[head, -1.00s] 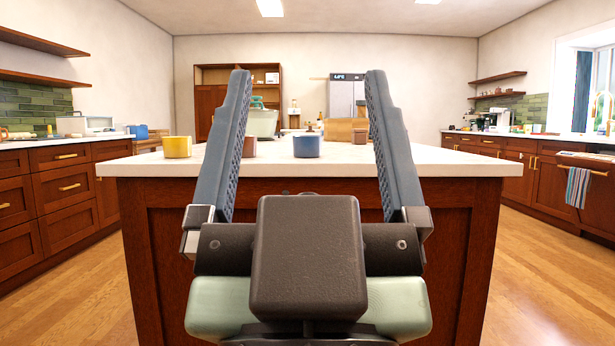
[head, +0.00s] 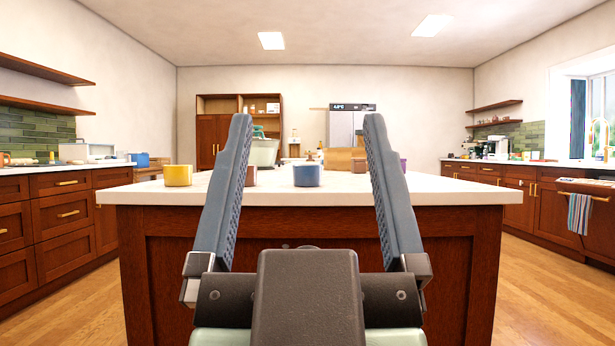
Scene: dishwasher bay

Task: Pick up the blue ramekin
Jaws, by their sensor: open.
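The blue ramekin (head: 307,175) stands upright on the white top of the wooden island, close to its near edge. It shows in the gap between the fingers of my gripper (head: 308,125). My gripper is open and empty, its two long grey fingers spread apart and pointing up in the picture. The ramekin looks farther off than the fingers, and nothing seems to touch it.
On the island top (head: 400,190), a yellow ramekin (head: 177,175) stands to the left. A brownish cup (head: 250,176) is partly hidden behind my left finger. A wooden block (head: 345,159) and a pale green container (head: 264,152) stand farther back. Wooden floor lies clear on both sides.

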